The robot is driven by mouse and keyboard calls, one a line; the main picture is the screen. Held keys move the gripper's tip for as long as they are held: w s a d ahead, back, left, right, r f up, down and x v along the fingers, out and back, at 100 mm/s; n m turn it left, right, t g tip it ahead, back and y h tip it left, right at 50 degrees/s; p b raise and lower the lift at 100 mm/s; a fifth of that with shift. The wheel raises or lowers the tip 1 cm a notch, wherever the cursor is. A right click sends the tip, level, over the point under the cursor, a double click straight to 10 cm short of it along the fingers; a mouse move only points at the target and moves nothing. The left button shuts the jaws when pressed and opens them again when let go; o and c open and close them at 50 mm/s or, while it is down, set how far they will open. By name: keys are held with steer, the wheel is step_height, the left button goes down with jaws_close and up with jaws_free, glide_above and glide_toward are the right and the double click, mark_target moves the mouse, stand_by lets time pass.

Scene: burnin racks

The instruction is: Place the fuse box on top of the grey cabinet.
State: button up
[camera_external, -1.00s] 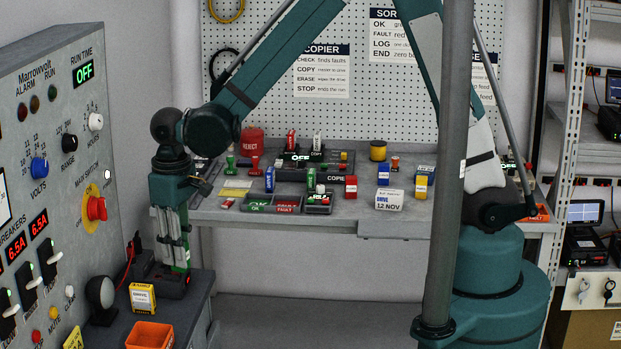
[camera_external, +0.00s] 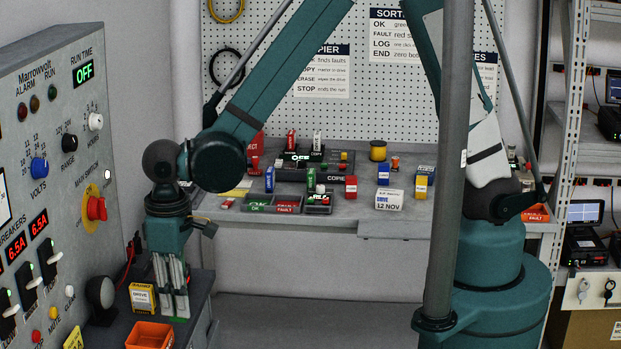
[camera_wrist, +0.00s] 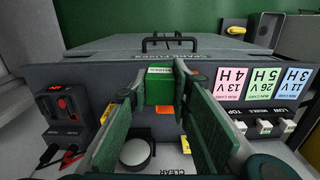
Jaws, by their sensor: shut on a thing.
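My gripper (camera_external: 174,316) points down above the dark bench at the left, beside a yellow box (camera_external: 142,297) with a white label. The large grey cabinet (camera_external: 70,120) with knobs and breakers stands at the left. I cannot tell whether the held box touches anything.
An orange bin (camera_external: 150,336) and a dark round lamp-like thing (camera_external: 101,294) are near my gripper on the bench. The wrist view shows a dark grey unit (camera_wrist: 85,75) with a handle on top and coloured tags. The back worktable (camera_external: 335,225) holds several small blocks and trays.

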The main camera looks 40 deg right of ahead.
steer(key=shift+s+a+r, duration=0.1)
steer(key=shift+s+a, duration=0.1)
steer(key=shift+s, duration=0.65)
steer(key=shift+s+a, duration=0.2)
steer(key=shift+s, duration=0.6)
steer(key=shift+w+a, duration=0.1)
steer(key=shift+w+a+f+p, duration=0.25)
steer(key=shift+w+a+f, duration=0.3)
steer(key=shift+w+a, duration=1.8)
steer(key=shift+w+a+f+p, duration=0.2)
steer(key=shift+w+a+f, duration=0.35)
steer(key=shift+w+a, duration=1.75)
steer(key=shift+w+a+f+p, duration=0.25)
steer(key=shift+w+a+f, duration=0.3)
steer(key=shift+w+a, duration=1.8)
steer(key=shift+d, duration=0.1)
steer(key=shift+f, duration=1.55)
steer(key=shift+w+f, duration=0.2)
steer(key=shift+f, duration=0.2)
